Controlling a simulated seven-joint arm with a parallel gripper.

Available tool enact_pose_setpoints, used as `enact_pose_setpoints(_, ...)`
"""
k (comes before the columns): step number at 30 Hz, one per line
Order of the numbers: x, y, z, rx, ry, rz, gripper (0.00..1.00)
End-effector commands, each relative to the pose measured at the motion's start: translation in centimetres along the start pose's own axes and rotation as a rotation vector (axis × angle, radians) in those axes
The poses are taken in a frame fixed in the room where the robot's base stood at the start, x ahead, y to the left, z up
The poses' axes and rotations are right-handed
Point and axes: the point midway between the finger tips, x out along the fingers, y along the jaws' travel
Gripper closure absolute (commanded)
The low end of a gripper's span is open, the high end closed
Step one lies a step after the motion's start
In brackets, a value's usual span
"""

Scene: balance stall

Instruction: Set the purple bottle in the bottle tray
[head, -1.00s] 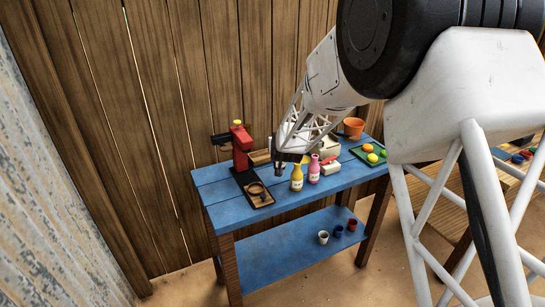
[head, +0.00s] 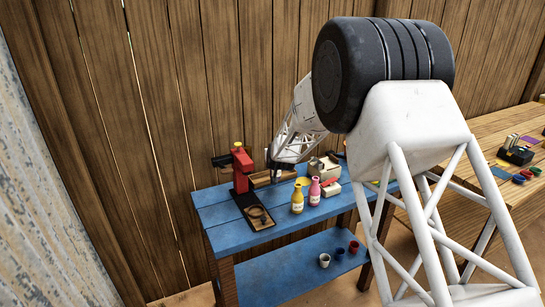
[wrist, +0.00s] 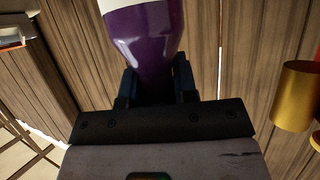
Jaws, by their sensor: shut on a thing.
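The purple bottle (wrist: 145,38) fills the upper middle of the wrist view, with a pale band at the picture's top edge. My gripper (wrist: 157,88) is shut on it, one dark finger on each side. In the head view my gripper (head: 276,170) is over the back of the blue table, and I cannot make out the bottle there. A low brown wooden tray (head: 259,181), apparently the bottle tray, lies at the table's back beside the red press, partly hidden by my gripper. I cannot tell whether the bottle touches it.
The blue table (head: 225,213) holds a red press (head: 242,168), a yellow bottle (head: 297,199), a pink bottle (head: 315,192) and a cream box (head: 325,166). A gold cylinder (wrist: 298,95) shows at right in the wrist view. The plank wall (head: 180,90) stands close behind the table.

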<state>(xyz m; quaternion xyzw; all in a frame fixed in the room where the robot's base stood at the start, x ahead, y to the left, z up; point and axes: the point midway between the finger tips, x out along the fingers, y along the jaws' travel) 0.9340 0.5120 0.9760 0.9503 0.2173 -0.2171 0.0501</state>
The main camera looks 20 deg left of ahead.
Motion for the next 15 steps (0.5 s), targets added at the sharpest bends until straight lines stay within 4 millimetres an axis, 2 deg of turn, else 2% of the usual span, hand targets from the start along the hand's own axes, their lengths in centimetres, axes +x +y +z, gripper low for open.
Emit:
enact_pose_setpoints(9,3.8,-0.2,-1.3,0.000,0.000,0.000,1.00)
enact_pose_setpoints(15,5.3,-0.3,-1.9,0.000,0.000,0.000,1.00)
